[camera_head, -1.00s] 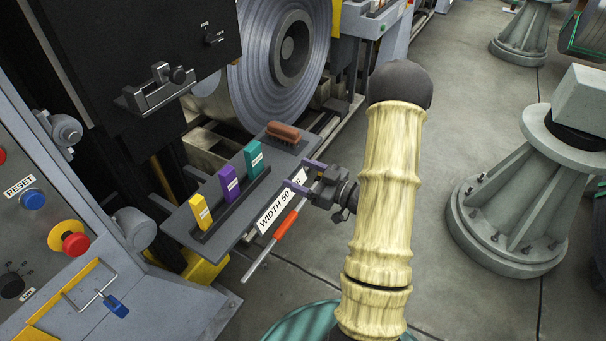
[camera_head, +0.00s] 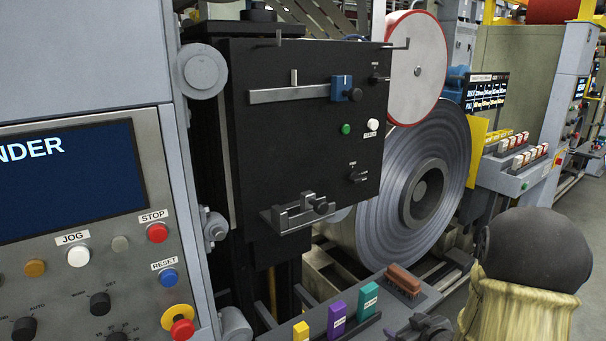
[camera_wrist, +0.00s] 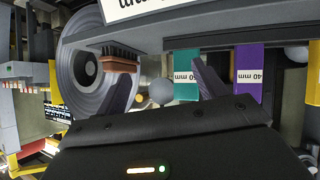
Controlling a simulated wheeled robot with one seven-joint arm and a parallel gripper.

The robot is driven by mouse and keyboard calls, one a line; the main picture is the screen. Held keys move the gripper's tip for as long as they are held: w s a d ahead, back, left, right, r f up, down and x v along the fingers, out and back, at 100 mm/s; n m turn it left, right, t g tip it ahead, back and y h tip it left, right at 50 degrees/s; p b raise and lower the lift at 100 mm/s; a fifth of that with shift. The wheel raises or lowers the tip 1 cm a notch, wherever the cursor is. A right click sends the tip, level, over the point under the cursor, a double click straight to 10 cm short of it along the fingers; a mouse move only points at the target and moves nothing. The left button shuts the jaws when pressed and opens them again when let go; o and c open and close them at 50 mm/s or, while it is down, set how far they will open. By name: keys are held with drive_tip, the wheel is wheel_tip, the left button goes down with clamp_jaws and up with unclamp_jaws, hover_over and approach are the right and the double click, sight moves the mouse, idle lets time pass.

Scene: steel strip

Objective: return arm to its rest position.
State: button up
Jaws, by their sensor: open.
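My arm, in a cream sleeve with a dark rounded joint, fills the lower right of the head view. My gripper (camera_head: 425,329) is cut off by the bottom edge there, just right of the block shelf. In the wrist view my gripper (camera_wrist: 165,84) has its two dark fingers spread apart with nothing between them. Beyond the fingers are a teal block (camera_wrist: 186,62), a purple block (camera_wrist: 249,62) and a brown brush (camera_wrist: 121,64). I cannot tell the gap between fingers and shelf.
The shelf (camera_head: 392,313) carries a yellow block (camera_head: 301,331), the purple and teal blocks and the brush. Behind it stand a large steel coil (camera_head: 385,222) and a black machine panel (camera_head: 290,130). A control console (camera_head: 120,262) stands at left.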

drive_tip(key=s+a+r+m+g+h, duration=0.1)
drive_tip(key=s+a+r+m+g, duration=0.25)
drive_tip(key=s, duration=0.55)
drive_tip(key=s+a+r+m+g+h, duration=0.1)
drive_tip(key=s+a+m+g+h, duration=0.1)
drive_tip(key=s+a+g, duration=0.5)
wheel_tip(320, 180, up, 17)
drive_tip(key=d+t+p, duration=0.1)
drive_tip(key=t+p, duration=0.1)
drive_tip(key=p, duration=1.6)
drive_tip(key=shift+s, duration=0.45)
drive_tip(key=shift+d+n, duration=0.1)
drive_tip(key=shift+n, duration=0.15)
drive_tip(key=shift+s, duration=0.1)
